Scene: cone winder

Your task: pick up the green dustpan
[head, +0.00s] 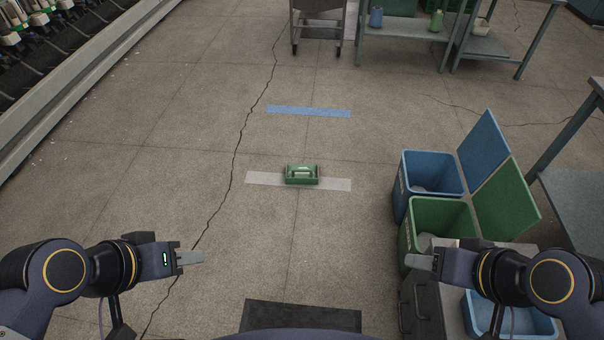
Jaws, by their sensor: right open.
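The green dustpan (302,180) lies on the floor on a pale grey strip (335,184), in the middle of the head view. A handle shows along its top. My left gripper (198,257) is in front of it and to the left, well apart from it. Its fingers line up in this view, so its opening does not show. My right gripper (415,262) is in front of the dustpan and to the right, open and apart from it. It overlaps the front of the green bin in the picture.
A blue bin (398,190) and a green bin (415,228), lids raised, stand at right. A blue tray (540,322) is below my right arm. A wheeled cart (318,28) and tables (405,42) stand behind. The floor around the dustpan is clear, with a blue strip (309,112) beyond.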

